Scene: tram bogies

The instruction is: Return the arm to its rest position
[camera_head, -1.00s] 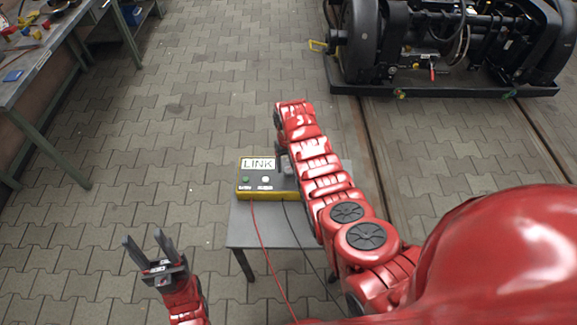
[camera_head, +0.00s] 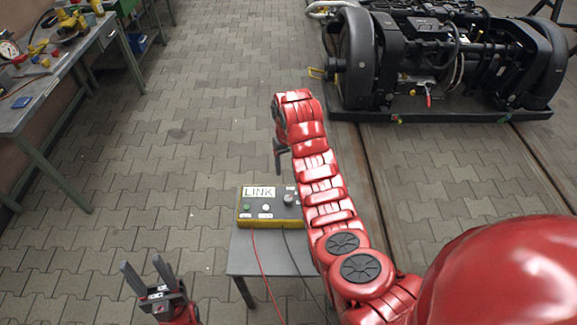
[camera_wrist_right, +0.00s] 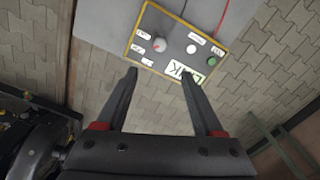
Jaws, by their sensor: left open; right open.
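My right arm (camera_head: 325,180) reaches forward over the small table in the head view. Its gripper (camera_head: 279,160) points down above and behind the LINK control box, mostly hidden by the wrist. In the right wrist view the right gripper (camera_wrist_right: 158,78) has its two fingers apart with nothing between them. The control box (camera_head: 270,213) lies just beyond the fingertips there (camera_wrist_right: 185,30), apart from them. It has a knob, a white button and a green button. My left gripper (camera_head: 149,275) is open and empty at the lower left of the head view.
The box stands on a small grey table (camera_head: 265,258), with red and black cables running from it. A workbench (camera_head: 40,90) with tools stands at the left. A black bogie (camera_head: 440,65) is at the back right, near floor rails. The paved floor between is clear.

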